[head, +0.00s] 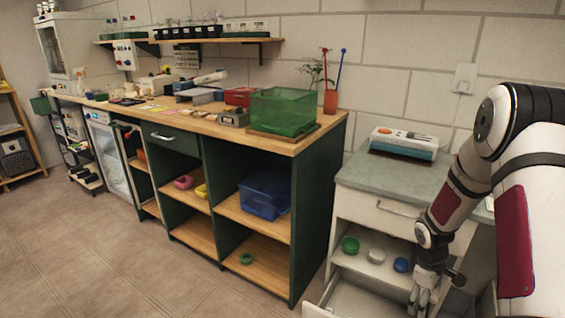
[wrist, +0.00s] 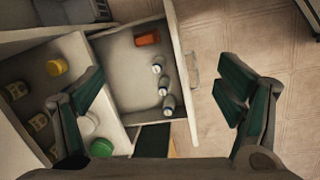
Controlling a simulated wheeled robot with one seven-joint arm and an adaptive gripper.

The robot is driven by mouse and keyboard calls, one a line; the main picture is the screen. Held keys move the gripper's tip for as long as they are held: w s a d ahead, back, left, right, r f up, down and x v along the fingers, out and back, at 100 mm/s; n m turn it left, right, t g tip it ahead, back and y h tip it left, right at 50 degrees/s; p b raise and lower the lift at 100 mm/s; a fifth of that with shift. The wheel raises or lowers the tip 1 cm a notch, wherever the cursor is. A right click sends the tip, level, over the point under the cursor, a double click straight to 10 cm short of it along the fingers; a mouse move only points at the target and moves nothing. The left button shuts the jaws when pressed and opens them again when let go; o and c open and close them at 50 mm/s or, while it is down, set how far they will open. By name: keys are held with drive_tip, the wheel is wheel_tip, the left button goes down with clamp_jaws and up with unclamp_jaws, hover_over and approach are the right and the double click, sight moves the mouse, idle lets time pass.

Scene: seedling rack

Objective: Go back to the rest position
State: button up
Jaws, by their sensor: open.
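My gripper (head: 421,292) hangs at the lower right in the head view, in front of the small grey-topped cabinet (head: 385,187). In the wrist view my gripper (wrist: 160,100) has its two dark fingers spread wide with nothing between them. The drawer also shows at the bottom of the head view (head: 345,300), partly cut off.
The wooden bench (head: 200,122) with a green crate (head: 283,111) stands to the left. The tiled floor (head: 90,240) at left is clear.

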drive_tip(key=s+a+r+m+b, duration=0.1)
drive_tip(key=s+a+r+m, duration=0.2)
drive_tip(key=r, duration=0.5)
drive_tip(key=s+a+r+b, duration=0.1)
drive_tip(key=s+a+r, duration=0.25)
drive_tip(key=r, duration=0.35)
drive_tip(key=s+a+r+m+b, duration=0.2)
drive_tip(key=s+a+r, duration=0.15)
drive_tip(key=r, duration=0.45)
drive_tip(key=s+a+r+m+y+b, duration=0.1)
drive_tip(key=s+a, duration=0.3)
drive_tip(key=s, duration=0.3)
drive_tip(key=s+a+r+m+b, duration=0.1)
drive_tip(key=s+a, duration=0.4)
drive_tip(key=s, duration=0.3)
drive_tip(key=s+a+r+m+y+b, duration=0.1)
drive_tip(key=s+a+r, duration=0.1)
drive_tip(key=s+a, duration=0.35)
wheel_tip(320, 180, up, 27)
drive_tip(key=s+d+t+p, duration=0.2)
drive_tip(key=t+p, duration=0.2)
drive_tip(key=p, duration=2.1)
drive_tip(key=shift+p, duration=0.3)
drive_tip(key=shift+d, duration=0.1)
drive_tip(key=shift+c, duration=0.5)
